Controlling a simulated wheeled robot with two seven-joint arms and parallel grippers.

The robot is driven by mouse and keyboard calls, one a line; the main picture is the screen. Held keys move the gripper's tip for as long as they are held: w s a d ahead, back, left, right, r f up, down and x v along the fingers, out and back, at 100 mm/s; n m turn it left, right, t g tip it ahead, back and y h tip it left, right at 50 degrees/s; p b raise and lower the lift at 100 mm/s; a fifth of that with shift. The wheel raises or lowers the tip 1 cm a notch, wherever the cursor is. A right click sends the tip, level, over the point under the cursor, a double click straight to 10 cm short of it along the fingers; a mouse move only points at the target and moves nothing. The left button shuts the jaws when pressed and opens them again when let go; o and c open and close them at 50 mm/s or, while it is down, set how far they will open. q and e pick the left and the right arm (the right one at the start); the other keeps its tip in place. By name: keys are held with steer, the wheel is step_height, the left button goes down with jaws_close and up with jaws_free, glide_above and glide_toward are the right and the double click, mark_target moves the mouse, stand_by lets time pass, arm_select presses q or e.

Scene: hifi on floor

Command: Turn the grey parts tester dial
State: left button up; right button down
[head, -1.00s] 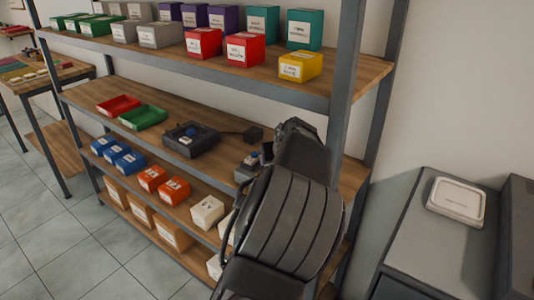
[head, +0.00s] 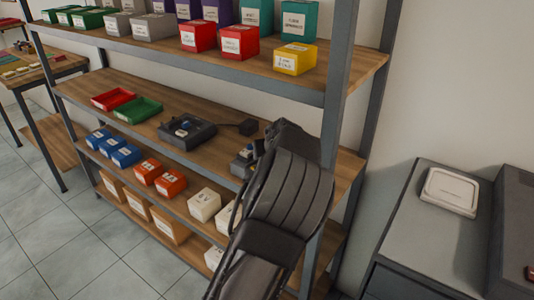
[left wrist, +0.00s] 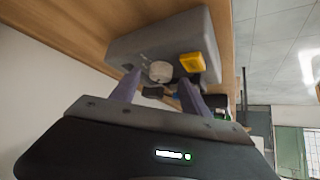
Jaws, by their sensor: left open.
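The grey parts tester (left wrist: 150,42) fills the upper middle of the left wrist view. Its round pale grey dial (left wrist: 160,71) sits beside a yellow part (left wrist: 192,61). My left gripper (left wrist: 160,84) is open, with one finger on each side of the dial in that picture; I cannot tell whether they touch it. In the head view a small grey device (head: 242,163), seemingly the tester, stands on the middle shelf, partly hidden by my arm. The gripper's fingers are hidden there. My right gripper is not in view.
A grey shelf post (head: 335,120) rises close to my arm. Labelled boxes fill the shelves above and below.

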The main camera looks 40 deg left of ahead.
arm_select(q)
steer(key=shift+w+a+f, duration=0.3)
steer(key=shift+a+f, duration=0.05)
steer(key=shift+f, duration=0.15)
jaws_close()
stand_by(0.3)
